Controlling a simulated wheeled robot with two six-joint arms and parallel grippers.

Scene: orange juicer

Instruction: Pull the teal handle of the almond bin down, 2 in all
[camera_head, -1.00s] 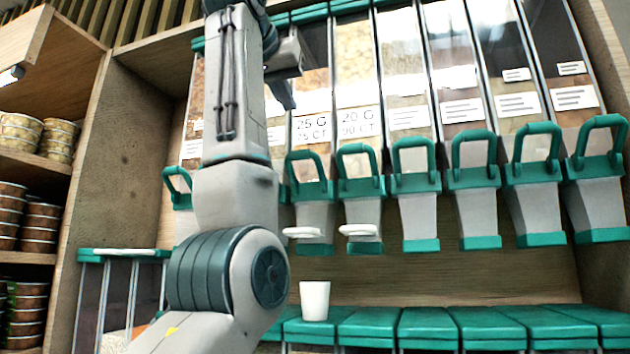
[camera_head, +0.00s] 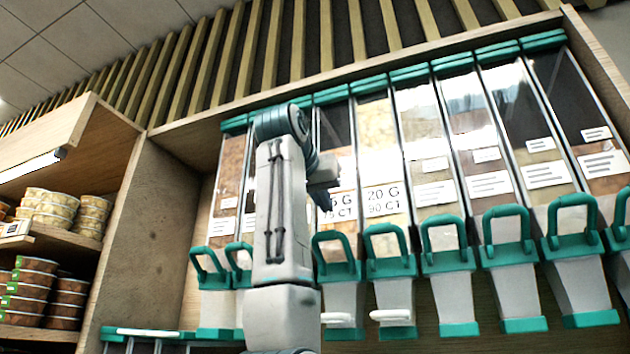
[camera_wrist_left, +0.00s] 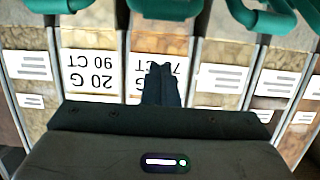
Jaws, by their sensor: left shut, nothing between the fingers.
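A row of tall clear bins with teal handles fills the head view. Two carry large printed labels: the 25 G 75 CT bin (camera_head: 340,165), with tan contents, and the 20 G 90 CT bin (camera_head: 378,130), with pale yellowish contents. No label reads almond, so I cannot tell which is the almond bin. Their teal handles (camera_head: 333,256) (camera_head: 388,251) stand up below the labels. My left gripper (camera_head: 324,200) is shut and empty at the left edge of the 25 G label, above that handle. In the left wrist view its fingers (camera_wrist_left: 163,85) partly cover this label. My right gripper is out of view.
White pieces (camera_head: 338,319) (camera_head: 392,315) sit under the two labelled bins. Neighbouring teal handles (camera_head: 445,245) stand close on both sides. My left arm hides part of the bins at left. Shelves with stacked tubs (camera_head: 62,212) stand at far left.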

